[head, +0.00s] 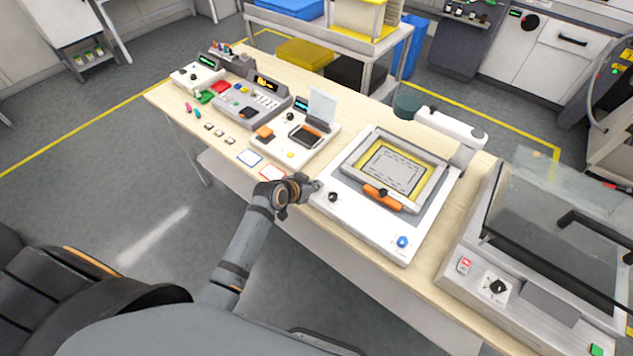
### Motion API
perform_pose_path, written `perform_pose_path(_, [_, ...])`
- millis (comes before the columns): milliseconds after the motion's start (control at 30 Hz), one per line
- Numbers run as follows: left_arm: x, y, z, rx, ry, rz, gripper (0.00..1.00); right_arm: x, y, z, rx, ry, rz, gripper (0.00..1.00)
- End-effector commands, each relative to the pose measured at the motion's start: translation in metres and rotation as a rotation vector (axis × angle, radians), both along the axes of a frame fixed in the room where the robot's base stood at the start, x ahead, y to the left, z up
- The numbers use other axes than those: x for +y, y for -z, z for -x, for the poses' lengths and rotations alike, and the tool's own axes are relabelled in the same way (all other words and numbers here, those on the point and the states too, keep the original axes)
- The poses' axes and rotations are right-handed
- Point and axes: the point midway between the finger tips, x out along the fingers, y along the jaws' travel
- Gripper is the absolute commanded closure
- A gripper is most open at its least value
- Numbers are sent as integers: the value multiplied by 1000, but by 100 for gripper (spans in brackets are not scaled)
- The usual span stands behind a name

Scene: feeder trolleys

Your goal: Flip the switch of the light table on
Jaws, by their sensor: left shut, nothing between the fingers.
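A flat white unit (365,232) on the bench looks like the light table. It carries a grey frame around a yellow-bordered panel (392,168), with an orange handle (382,198) at the front. A small black knob or switch (333,197) sits at its front left corner, and a blue round button (402,242) at its front right. Its switch position is too small to tell. My left gripper (317,186) is shut and empty, just left of the black switch and close to it; contact cannot be told. My right gripper is not in view.
A glass-lidded machine (545,312) with a red switch (465,265) and black dial stands on the right. A lamp arm (450,124) rises behind the white unit. Several small devices and a white panel unit (297,140) fill the bench's left part. Floor is open at left.

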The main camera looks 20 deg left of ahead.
Motion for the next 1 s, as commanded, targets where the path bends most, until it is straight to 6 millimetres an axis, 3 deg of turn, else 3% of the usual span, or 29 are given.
perform_pose_path(167, [0,4,2,11,1,-2,100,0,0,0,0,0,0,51])
perform_pose_path(267, [1,-3,1,10,0,-2,100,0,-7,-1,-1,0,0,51])
perform_pose_path(467, [5,-50,-13,2,-9,-1,100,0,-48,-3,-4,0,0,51])
perform_pose_path(533, [9,-51,-3,-1,-8,-5,100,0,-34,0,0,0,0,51])
perform_pose_path(600, [12,-64,7,-2,-7,-5,100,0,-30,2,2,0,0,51])
perform_pose_path(800, [20,-98,31,-2,-7,-5,100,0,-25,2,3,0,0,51])
perform_pose_path(1000, [25,-116,43,0,-9,-2,100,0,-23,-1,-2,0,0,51])
